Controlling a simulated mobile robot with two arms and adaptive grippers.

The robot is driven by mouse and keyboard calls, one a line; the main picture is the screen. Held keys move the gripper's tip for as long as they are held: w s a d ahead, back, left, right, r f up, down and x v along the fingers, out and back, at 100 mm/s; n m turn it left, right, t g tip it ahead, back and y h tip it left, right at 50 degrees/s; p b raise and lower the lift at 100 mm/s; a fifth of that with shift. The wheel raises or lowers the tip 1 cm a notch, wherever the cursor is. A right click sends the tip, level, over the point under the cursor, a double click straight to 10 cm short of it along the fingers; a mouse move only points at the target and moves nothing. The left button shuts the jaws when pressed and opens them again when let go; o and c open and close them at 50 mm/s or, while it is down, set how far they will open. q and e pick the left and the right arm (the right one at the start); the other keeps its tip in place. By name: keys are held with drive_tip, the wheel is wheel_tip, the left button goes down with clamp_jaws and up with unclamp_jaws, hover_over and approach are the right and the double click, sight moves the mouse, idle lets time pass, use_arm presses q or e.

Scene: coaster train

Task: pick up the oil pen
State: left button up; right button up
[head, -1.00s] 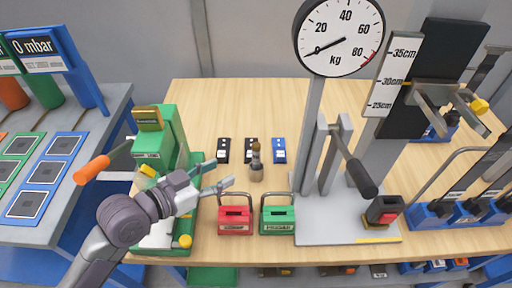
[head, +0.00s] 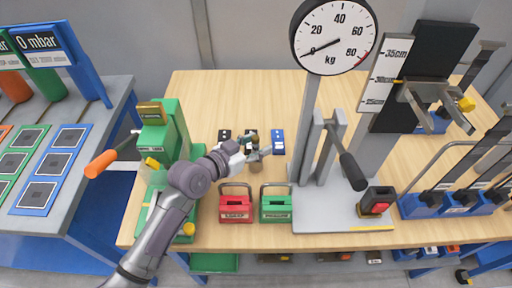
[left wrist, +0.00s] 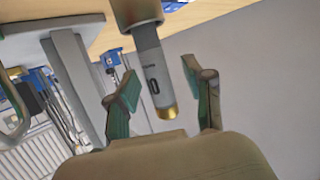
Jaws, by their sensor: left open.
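The oil pen (head: 256,168) stands upright on the wooden table, behind the red and green padlock-shaped blocks. In the head view its upper part is partly hidden by my left gripper (head: 261,148). In the left wrist view the pen (left wrist: 154,72) has a grey body, a dark marking and a gold end. It lies between the two fingers of my left gripper (left wrist: 160,88), with gaps visible on both sides. The fingers are open. My right gripper is not in view.
The red block (head: 236,208) and green block (head: 276,208) are close in front of the pen. A green press (head: 158,135) stands left, a scale with a lever (head: 345,212) right. Small dark and blue cases (head: 277,142) lie behind.

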use_arm(q)
clamp_jaws()
drive_tip(key=shift+r, duration=0.15)
